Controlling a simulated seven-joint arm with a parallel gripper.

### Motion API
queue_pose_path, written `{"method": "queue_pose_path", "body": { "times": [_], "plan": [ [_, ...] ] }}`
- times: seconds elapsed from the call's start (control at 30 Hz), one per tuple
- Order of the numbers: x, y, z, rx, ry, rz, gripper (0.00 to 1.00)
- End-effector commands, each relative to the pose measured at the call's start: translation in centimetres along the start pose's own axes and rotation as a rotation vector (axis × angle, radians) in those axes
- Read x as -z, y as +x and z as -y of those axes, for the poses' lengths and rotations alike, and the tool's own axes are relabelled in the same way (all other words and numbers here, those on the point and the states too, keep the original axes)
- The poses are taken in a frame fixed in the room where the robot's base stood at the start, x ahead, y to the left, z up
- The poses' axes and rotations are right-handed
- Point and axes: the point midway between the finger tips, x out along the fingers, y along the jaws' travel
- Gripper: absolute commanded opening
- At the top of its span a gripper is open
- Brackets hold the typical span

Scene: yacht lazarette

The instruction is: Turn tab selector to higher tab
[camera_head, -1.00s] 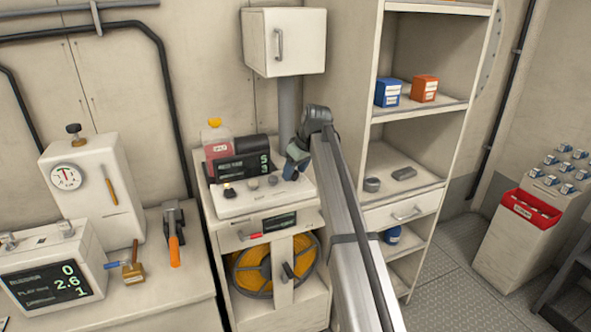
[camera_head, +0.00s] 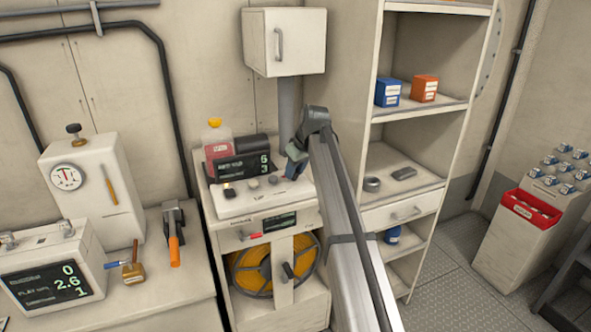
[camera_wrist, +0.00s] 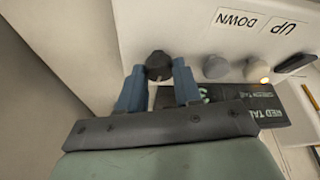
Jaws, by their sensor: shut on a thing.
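The tab selector appears to be the dark round knob (camera_wrist: 158,65) at the right end of a white control panel (camera_head: 258,199). In the wrist view it stands between the two blue fingertips of my gripper (camera_wrist: 158,82), which is shut on it. In the head view my gripper (camera_head: 296,163) is over the panel's right end and hides this knob. A dark display (camera_head: 240,168) behind the panel shows large figures that look like 6 above 3. Its small text is hard to read. In the wrist view my gripper covers part of the display (camera_wrist: 265,104).
Grey knobs (camera_wrist: 215,67) stand beside the selector, with a small amber light (camera_wrist: 264,81) near one. A black control (camera_wrist: 296,64) is farther along. A wall cabinet (camera_head: 285,42) hangs above. A tall shelf unit (camera_head: 413,185) stands close to the right of my arm.

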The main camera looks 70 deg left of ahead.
Motion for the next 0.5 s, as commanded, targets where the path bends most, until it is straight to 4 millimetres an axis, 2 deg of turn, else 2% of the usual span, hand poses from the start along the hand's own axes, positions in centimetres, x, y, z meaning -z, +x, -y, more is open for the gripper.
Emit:
{"method": "queue_pose_path", "body": {
  "times": [0.5],
  "plan": [
    [0.07,0.01,0.33,-0.152,0.365,-0.001,0.03]
  ]
}}
